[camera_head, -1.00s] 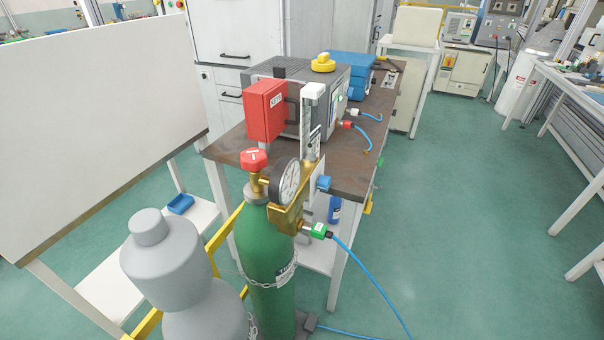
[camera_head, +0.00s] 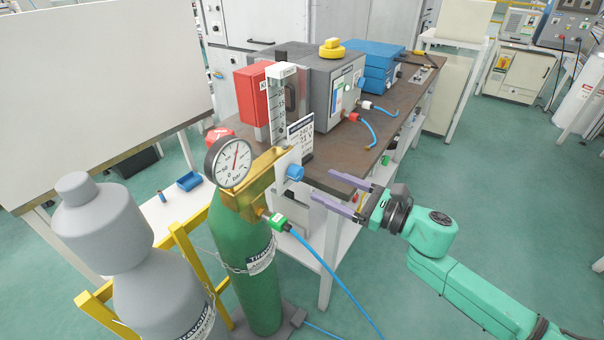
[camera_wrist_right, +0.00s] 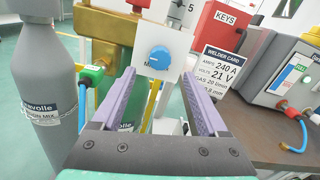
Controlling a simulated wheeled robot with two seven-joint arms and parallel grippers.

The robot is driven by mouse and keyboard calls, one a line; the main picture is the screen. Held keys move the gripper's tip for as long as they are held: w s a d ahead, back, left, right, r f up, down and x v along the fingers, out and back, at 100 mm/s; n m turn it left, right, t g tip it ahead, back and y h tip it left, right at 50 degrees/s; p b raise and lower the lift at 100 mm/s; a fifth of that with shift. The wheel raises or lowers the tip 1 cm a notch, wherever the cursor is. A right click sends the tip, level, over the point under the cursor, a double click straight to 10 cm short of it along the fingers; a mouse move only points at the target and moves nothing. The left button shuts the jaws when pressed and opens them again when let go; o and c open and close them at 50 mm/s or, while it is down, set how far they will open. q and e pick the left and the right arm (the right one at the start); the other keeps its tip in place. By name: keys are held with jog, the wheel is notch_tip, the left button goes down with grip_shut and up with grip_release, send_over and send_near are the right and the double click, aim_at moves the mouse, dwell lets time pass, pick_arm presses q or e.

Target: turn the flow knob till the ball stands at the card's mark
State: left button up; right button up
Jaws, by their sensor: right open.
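The blue flow knob (camera_head: 294,173) sits on a pale plate beside the brass regulator (camera_head: 245,190) on the green cylinder (camera_head: 245,245). It also shows in the right wrist view (camera_wrist_right: 160,58), between and beyond my fingers. The clear flow tube (camera_head: 278,108) stands upright above; its ball cannot be made out. The welder card (camera_head: 300,135) leans behind the knob; in the wrist view the card (camera_wrist_right: 219,76) reads 240 A, 21 V and gas 20 l/min. My right gripper (camera_head: 335,193) is open and empty, right of the knob and apart from it, fingers pointing at it.
A round pressure gauge (camera_head: 230,162) and red valve (camera_head: 218,135) stand left of the tube. The red key box (camera_head: 256,92), grey welder (camera_head: 325,90) and blue case (camera_head: 368,68) are on the bench. A blue hose (camera_head: 335,275) hangs below the knob. A grey cylinder (camera_head: 150,255) stands left.

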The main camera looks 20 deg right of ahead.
aim_at(300, 175)
jog(key=p+x, duration=0.1)
jog(key=x, duration=0.6)
jog(key=shift+r+p, duration=0.15)
jog(key=shift+p, duration=0.2)
jog(key=shift+w+a, duration=0.1)
jog(key=shift+w, duration=0.05)
grip_shut()
pick_arm(q)
jog(key=shift+s+d+r, duration=0.15)
jog(key=shift+d+r, duration=0.1)
jog(key=shift+r, duration=0.2)
jog(key=shift+s+d+r, duration=0.1)
jog(key=shift+d+r, duration=0.1)
jog(key=shift+r, duration=0.25)
